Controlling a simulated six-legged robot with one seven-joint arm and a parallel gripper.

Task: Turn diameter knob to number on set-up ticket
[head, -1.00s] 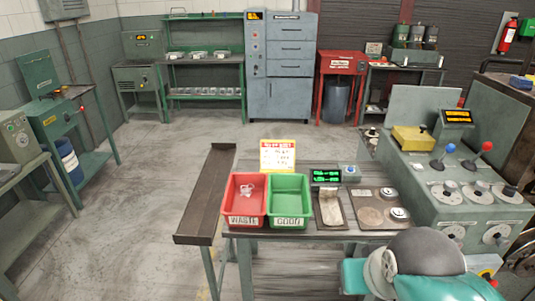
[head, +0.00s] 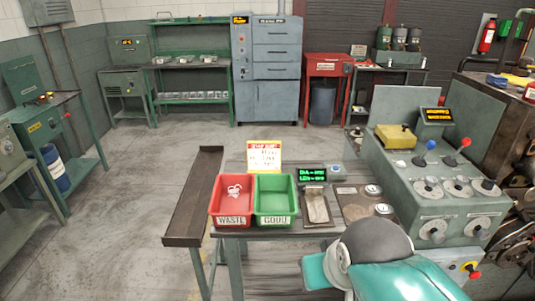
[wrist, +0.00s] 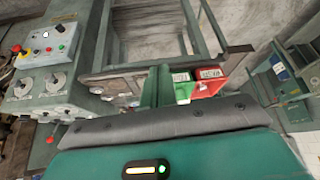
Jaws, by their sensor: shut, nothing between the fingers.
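The set-up ticket (head: 264,155) is a white card with a yellow and red border, standing behind the bins; its writing is too blurred to read. The grey-green console (head: 400,190) at right carries several dark knobs on pale round dials, such as the left upper knob (head: 428,187) and a lower one (head: 432,231). I cannot tell which is the diameter knob. Knobs also show in the wrist view (wrist: 57,80). My gripper (wrist: 157,75) shows as green fingers in the wrist view, shut and empty, apart from the console. The head view shows my arm in front of the bench.
A red WASTE bin (head: 231,222) holding a pale coil and a green GOOD bin (head: 275,221) stand on the bench. Blue and red levers (head: 431,146) rise from the console. Floor at left is open.

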